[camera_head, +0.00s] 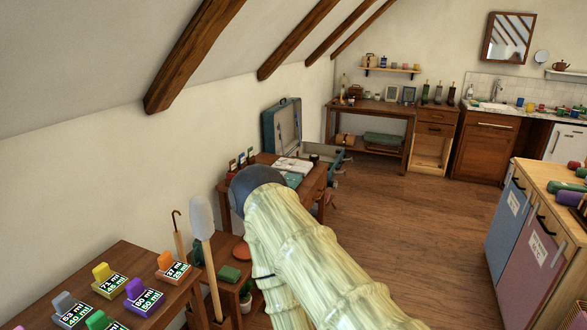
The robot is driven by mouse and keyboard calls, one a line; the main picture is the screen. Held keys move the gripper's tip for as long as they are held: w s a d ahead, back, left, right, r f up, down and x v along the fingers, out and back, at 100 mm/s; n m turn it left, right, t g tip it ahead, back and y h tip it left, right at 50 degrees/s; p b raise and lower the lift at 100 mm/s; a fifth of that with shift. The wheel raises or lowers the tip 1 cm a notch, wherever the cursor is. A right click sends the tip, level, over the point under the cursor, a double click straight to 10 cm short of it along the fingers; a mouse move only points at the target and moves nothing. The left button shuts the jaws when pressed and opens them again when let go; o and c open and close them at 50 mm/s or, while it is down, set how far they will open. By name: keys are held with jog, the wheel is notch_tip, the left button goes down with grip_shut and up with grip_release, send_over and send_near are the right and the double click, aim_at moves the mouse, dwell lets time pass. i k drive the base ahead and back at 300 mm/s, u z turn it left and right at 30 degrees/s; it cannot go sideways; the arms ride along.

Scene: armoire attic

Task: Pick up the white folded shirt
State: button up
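A white folded cloth, which looks like the white folded shirt (293,164), lies flat on a small wooden table (313,184) near the middle of the view. A teal folded item (291,178) lies just in front of it on the same table. My pale, streaked arm rises from the bottom and ends in a dark rounded joint that covers the table's near left part. My gripper's fingers do not show, so its place relative to the shirt cannot be told.
An open teal suitcase (282,127) stands behind the table. Several small coloured items (242,160) stand at its back left. A desk with coloured tags (134,288) is at lower left, a counter with cabinets (565,180) at right. Wooden floor (430,220) is open between.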

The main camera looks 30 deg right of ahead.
aim_at(292, 165)
jog(key=z, duration=1.8)
jog(key=i, duration=3.7)
jog(key=u, duration=2.4)
